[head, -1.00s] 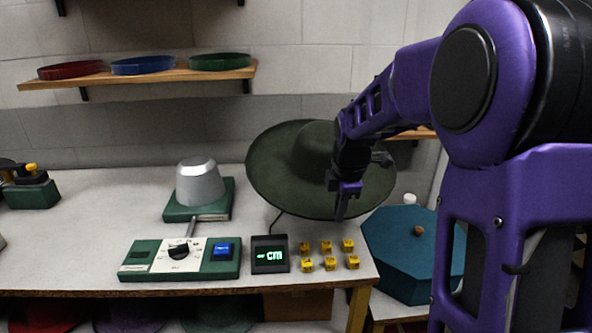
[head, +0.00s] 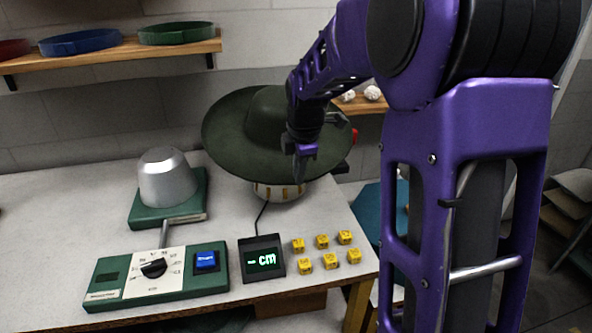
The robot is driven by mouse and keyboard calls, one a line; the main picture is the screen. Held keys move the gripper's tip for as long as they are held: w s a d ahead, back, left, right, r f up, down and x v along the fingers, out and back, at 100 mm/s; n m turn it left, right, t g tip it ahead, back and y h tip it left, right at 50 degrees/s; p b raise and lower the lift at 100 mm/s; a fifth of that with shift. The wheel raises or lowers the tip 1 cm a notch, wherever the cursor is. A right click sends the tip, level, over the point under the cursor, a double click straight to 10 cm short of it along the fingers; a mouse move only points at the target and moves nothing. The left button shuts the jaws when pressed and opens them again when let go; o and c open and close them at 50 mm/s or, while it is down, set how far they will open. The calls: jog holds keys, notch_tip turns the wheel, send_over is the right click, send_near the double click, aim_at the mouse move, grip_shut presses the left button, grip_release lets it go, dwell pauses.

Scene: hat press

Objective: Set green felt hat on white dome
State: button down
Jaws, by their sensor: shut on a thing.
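The green felt hat (head: 268,118) is wide-brimmed, crown up, tilted slightly toward me, at the back right of the table in the head view. My gripper (head: 300,165) is over the front right of the hat and shut on it; the fingers hide the exact grip on the brim. Below the front of the brim shows the lower part of a white rounded thing with brown marks (head: 278,190), likely the white dome. The hat hides its top. I cannot tell whether the hat touches it.
A grey metal dome (head: 167,178) stands on a green base at left. In front are a green dial panel (head: 157,278), a small display (head: 262,259) and several yellow blocks (head: 322,242). A shelf (head: 120,52) holds coloured rings.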

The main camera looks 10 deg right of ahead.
jog(key=shift+f+b, duration=4.3)
jog(key=shift+f, duration=1.65)
jog(key=shift+f+b, duration=0.3)
jog(key=shift+f, duration=1.25)
jog(key=c, duration=0.9)
grip_release()
jog(key=shift+o, duration=0.2)
